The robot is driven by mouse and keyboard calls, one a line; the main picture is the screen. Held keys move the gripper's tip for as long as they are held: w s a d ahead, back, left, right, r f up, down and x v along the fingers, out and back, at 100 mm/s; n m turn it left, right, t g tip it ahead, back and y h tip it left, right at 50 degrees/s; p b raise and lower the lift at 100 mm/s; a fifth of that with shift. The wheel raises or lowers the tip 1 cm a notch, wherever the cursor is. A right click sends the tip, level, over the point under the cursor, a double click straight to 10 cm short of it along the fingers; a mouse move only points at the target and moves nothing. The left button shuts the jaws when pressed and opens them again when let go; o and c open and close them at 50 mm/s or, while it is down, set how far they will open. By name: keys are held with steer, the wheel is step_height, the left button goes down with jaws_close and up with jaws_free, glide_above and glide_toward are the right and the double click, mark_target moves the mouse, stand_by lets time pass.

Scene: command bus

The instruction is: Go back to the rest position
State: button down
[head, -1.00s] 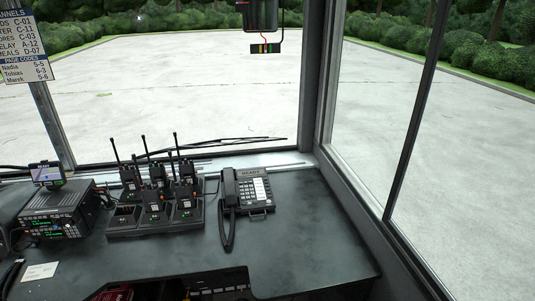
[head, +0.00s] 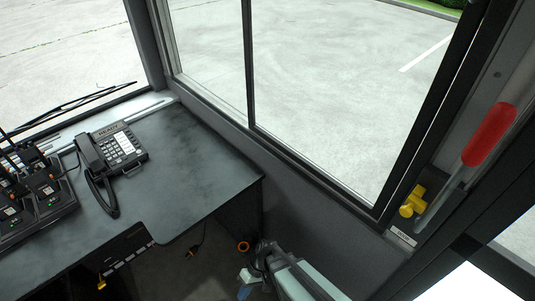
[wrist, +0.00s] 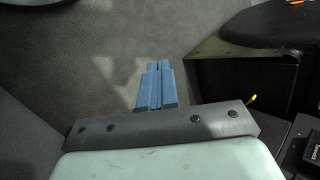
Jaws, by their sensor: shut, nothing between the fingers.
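My gripper (wrist: 157,66) shows in the wrist view with its two blue fingers side by side and closed together, nothing between them. Past the fingertips is the bare grey floor. In the head view, part of my arm (head: 292,277) shows low in the picture, below the window wall and to the right of the desk's end. A small blue patch there seems to be the fingers, mostly cut off by the lower edge.
The dark desk (head: 185,165) holds a phone (head: 118,148) and a charger with several radios (head: 40,190). A dark box-like edge (wrist: 235,75) stands right of my fingers in the wrist view. Floor below my fingers is clear.

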steer(key=s+d+f+m+h, duration=0.1)
steer(key=s+d+m+h, duration=0.1)
steer(key=d, duration=1.1)
steer(key=s+d+f+m+h, duration=0.1)
steer(key=s+d+m+h, duration=0.2)
steer(key=d, duration=1.1)
steer(key=s+m, duration=0.1)
steer(key=s, duration=0.2)
steer(key=shift+s+f+m, duration=0.2)
steer(key=shift+s+m, duration=0.1)
steer(key=shift+m, duration=0.1)
